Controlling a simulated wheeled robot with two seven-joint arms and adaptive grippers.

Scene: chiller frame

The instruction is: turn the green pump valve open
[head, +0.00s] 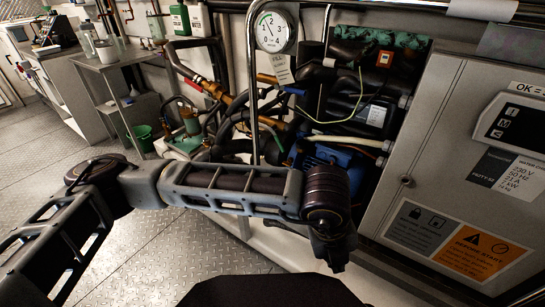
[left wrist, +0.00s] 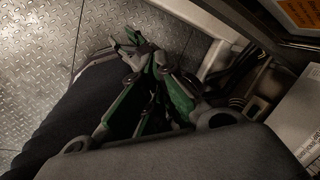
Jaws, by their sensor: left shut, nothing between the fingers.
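My left arm stretches across the front of the chiller frame in the head view. Its gripper (head: 335,262) hangs down at the arm's end, in front of the blue motor (head: 330,158) and left of the grey cabinet. The left wrist view shows the gripper (left wrist: 133,40) with its fingers together and empty, above the floor. My forearm hides the lower part of the frame. My right gripper is not in view.
The grey cabinet (head: 440,115) closes off the right side. A pressure gauge (head: 273,31) stands on a bent pipe. Pipes, hoses and a yellow-green wire crowd the frame. A steel bench (head: 105,58) and a green bucket (head: 142,136) stand left. Metal floor there is free.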

